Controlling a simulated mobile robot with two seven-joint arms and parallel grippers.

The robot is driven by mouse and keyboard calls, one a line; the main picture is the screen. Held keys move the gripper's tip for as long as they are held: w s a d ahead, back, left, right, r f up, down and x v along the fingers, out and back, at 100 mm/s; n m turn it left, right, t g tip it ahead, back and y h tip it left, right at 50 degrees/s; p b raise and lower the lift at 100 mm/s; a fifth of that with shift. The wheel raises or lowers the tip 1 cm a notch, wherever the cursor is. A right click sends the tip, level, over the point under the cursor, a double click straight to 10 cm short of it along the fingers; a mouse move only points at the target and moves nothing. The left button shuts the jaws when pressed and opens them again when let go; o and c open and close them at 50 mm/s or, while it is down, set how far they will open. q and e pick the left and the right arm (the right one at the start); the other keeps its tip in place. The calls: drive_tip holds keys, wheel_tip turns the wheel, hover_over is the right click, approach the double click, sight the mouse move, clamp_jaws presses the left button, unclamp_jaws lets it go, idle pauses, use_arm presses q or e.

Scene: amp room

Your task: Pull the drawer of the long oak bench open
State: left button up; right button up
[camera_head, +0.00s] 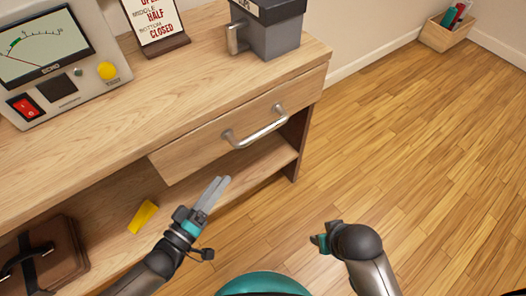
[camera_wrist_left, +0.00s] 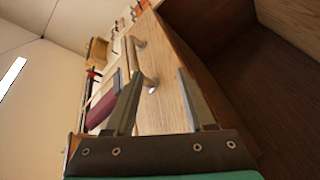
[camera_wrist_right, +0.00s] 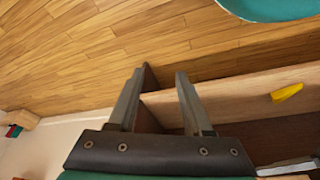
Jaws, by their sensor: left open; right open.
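The long oak bench (camera_head: 150,85) runs across the left of the head view. Its drawer front (camera_head: 195,150) looks about flush with the bench and carries a silver bar handle (camera_head: 257,132). My left gripper (camera_head: 220,181) is open and empty, below and left of the handle, apart from it. In the left wrist view the handle (camera_wrist_left: 131,55) lies beyond the fingertips, near the left finger. My right gripper (camera_head: 316,243) is over the floor, right of the bench and away from the handle. The right wrist view shows its two fingers (camera_wrist_right: 160,75) apart with nothing between them.
On the bench top stand a meter box (camera_head: 75,95), a sign (camera_head: 155,25) and a grey container (camera_head: 268,32). The lower shelf (camera_head: 235,178) holds a yellow object (camera_head: 142,216) and a brown case (camera_head: 45,255). A wooden crate (camera_head: 445,37) stands far right. The floor (camera_head: 410,140) between is clear.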

sight(256, 139)
use_arm(q)
drive_tip(key=w+d+r+b, duration=0.1)
drive_tip(key=w+d+r, duration=0.1)
drive_tip(key=w+d, duration=0.1)
drive_tip(key=w+d+r+h+b, duration=0.1)
drive_tip(key=w+d+b, duration=0.1)
drive_tip(key=w+d, duration=0.1)
drive_tip(key=w+d+r+h+b, duration=0.1)
drive_tip(key=w+d+r, duration=0.1)
drive_tip(key=w+d, duration=0.1)
drive_tip(key=shift+w+d+r+n+t, duration=0.15)
drive_tip(key=shift+w+r+n+t, duration=0.15)
drive_tip(key=shift+r+n+t, duration=0.1)
drive_tip(key=shift+w+d+r+b, duration=0.15)
drive_tip(key=shift+w+d+b, duration=0.3)
drive_tip(key=shift+w, duration=0.1)
use_arm(e)
wheel_tip(256, 139, up, 7)
drive_tip(key=w+a+t, duration=0.1)
drive_tip(key=a+t, duration=0.1)
drive_tip(key=t, duration=0.1)
drive_tip(key=shift+w+r+y, duration=0.2)
drive_tip(key=shift+w+y, duration=0.05)
drive_tip(key=shift+y, duration=0.15)
use_arm(q)
clamp_jaws()
